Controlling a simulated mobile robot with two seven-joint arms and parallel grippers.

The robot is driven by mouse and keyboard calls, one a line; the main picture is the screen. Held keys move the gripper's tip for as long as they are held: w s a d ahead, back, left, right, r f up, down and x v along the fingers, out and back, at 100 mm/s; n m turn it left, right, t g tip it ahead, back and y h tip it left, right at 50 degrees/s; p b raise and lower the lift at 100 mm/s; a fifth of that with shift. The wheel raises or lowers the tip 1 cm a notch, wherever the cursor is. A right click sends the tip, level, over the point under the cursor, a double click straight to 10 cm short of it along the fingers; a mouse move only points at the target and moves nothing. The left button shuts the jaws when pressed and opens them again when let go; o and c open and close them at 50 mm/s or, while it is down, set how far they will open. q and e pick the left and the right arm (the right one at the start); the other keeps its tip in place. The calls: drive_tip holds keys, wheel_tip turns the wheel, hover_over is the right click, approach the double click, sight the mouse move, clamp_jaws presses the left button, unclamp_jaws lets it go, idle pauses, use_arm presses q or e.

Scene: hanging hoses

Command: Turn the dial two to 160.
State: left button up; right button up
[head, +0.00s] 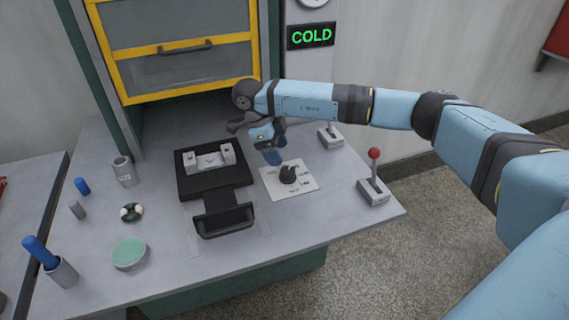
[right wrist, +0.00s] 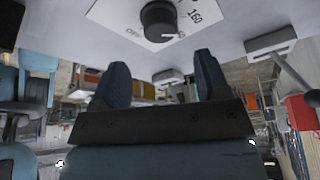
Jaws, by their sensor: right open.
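A black dial (head: 289,175) stands on a square white plate (head: 273,184) on the grey bench. In the right wrist view the dial (right wrist: 158,20) is at the top, with "160" printed on the plate to its right and fainter lettering to its left. A small white mark shows at the dial's edge. My right gripper (head: 271,148) is just behind and left of the dial, apart from it. In the right wrist view my right gripper (right wrist: 163,76) has its two dark blue fingers spread with nothing between them. My left gripper is not in view.
A black fixture with a front handle (head: 224,220) stands left of the dial plate. A red-knobbed lever (head: 374,178) is to the right, a smaller lever box (head: 330,136) behind. A yellow-framed cabinet (head: 185,60) and a "COLD" sign (head: 311,36) are at the back.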

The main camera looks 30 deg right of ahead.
drive_tip(key=v, duration=0.6)
drive_tip(key=shift+r, duration=0.3)
drive_tip(key=shift+w+a, duration=0.1)
drive_tip(key=shift+f, duration=0.1)
